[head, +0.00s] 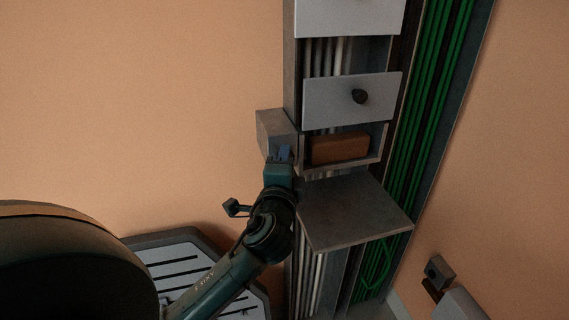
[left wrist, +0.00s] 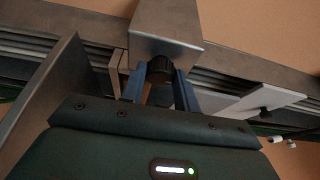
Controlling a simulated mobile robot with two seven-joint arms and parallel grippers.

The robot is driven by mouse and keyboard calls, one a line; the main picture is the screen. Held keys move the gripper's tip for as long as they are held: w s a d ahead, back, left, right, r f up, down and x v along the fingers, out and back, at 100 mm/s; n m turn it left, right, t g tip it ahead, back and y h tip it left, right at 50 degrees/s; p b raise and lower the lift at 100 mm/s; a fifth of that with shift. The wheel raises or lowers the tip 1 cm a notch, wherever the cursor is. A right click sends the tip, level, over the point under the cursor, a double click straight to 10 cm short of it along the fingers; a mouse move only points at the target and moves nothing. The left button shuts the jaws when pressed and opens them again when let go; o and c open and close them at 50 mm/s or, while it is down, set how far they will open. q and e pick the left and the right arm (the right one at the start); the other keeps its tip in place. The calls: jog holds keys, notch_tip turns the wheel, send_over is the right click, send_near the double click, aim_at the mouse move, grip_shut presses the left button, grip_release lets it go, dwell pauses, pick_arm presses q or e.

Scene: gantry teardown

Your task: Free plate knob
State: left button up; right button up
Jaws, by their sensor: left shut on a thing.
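A dark ribbed knob (left wrist: 160,69) shows in the left wrist view, against the lower side of a grey box (left wrist: 165,25). My left gripper (left wrist: 158,90) has its two blue fingers on either side of this knob and is shut on it. In the head view the grey box (head: 275,131) sits at the left edge of the tall column, and my left gripper (head: 284,153) reaches up to it from below. The fingers and box hide the knob there. A grey plate (head: 355,215) juts out from the column just right of my gripper. My right gripper is not in view.
Above the plate, an open compartment (head: 303,152) holds a brown block (head: 340,149). Green cables (head: 425,110) run down the column's right side. The wall left of the column is clear.

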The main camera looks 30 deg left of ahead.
pick_arm(q)
jog(key=o, duration=1)
jog(key=v, duration=1.3)
jog(key=shift+b, duration=0.3)
